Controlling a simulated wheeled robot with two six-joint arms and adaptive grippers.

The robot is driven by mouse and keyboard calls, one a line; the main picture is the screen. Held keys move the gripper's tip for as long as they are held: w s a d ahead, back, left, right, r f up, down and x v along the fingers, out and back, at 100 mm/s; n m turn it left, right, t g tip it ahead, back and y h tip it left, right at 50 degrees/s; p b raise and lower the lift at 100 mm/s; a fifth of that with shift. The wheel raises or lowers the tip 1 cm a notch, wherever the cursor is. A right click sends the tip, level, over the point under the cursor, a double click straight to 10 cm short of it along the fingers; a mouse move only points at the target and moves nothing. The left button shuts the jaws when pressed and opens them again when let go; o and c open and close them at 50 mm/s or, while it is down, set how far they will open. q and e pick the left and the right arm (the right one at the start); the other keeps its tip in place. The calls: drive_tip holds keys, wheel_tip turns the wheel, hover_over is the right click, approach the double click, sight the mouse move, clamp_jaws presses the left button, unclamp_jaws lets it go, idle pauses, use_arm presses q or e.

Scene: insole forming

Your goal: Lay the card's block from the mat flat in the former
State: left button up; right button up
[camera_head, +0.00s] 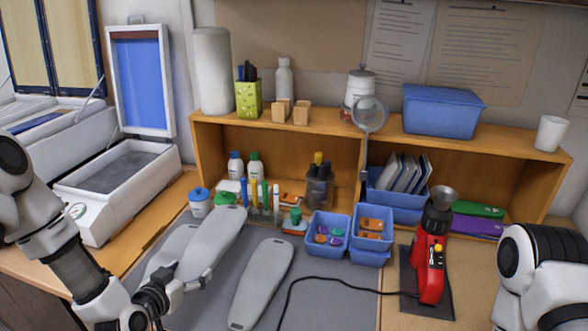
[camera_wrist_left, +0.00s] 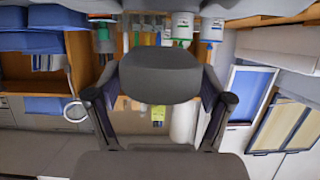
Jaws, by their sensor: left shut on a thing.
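My left gripper (camera_head: 183,275) is shut on a grey, elongated block (camera_head: 217,234) with a rounded end, held tilted above the mat's left part. In the left wrist view the fingers (camera_wrist_left: 158,100) clasp the dark rounded block (camera_wrist_left: 160,72) from both sides. A second grey block (camera_head: 262,284) lies flat on the grey mat (camera_head: 335,302); a further grey one (camera_head: 172,247) shows partly behind the held block. The former (camera_head: 98,201), a white box with a grey bed, stands open at the left, its blue-faced lid (camera_head: 140,82) raised. I cannot pick out the card. My right gripper is out of view.
A wooden shelf (camera_head: 300,127) runs along the back. Bottles, pens and blue bins (camera_head: 328,231) line the mat's far side. A red tool (camera_head: 432,255) stands to the right, with a black cable (camera_head: 312,278) crossing the mat.

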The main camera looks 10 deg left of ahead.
use_arm(q)
drive_tip(key=shift+w+d+f, duration=0.2)
drive_tip(key=shift+d, duration=0.1)
drive_tip(key=shift+n+y, duration=0.4)
drive_tip(key=shift+y, duration=0.1)
drive_tip(key=d+f+b, duration=0.1)
drive_tip(key=d, duration=0.3)
drive_tip(key=w+d+f+b, duration=0.1)
drive_tip(key=d, duration=0.3)
drive_tip(key=d+f+b, duration=0.1)
drive_tip(key=d, duration=0.3)
drive_tip(key=shift+w+d, duration=0.35)
drive_tip(key=shift+w, duration=0.05)
drive_tip(key=shift+d, duration=0.2)
drive_tip(key=shift+a, duration=0.1)
